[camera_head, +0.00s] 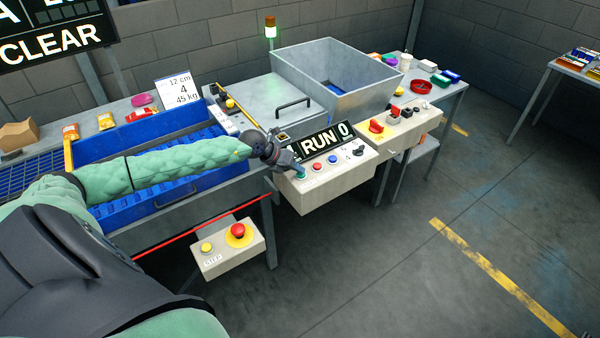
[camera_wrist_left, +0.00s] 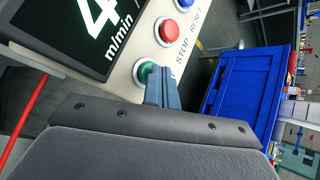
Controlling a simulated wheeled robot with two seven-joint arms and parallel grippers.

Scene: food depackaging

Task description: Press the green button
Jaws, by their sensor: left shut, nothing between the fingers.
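The green button (camera_wrist_left: 146,72) is on a pale control panel (camera_head: 330,184), at the panel's left end in the head view. My left gripper (camera_head: 298,171) is shut and empty, with its fingertips at the green button. In the left wrist view the narrow fingers (camera_wrist_left: 156,78) overlap the button's right side. I cannot tell whether they touch it or press it in. My right gripper is in neither view.
A red button (camera_head: 317,167) and a blue button (camera_head: 332,159) sit beside the green one. A separate box (camera_head: 228,249) with a red emergency stop is below left. Blue conveyor (camera_head: 160,197) lies under my left arm.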

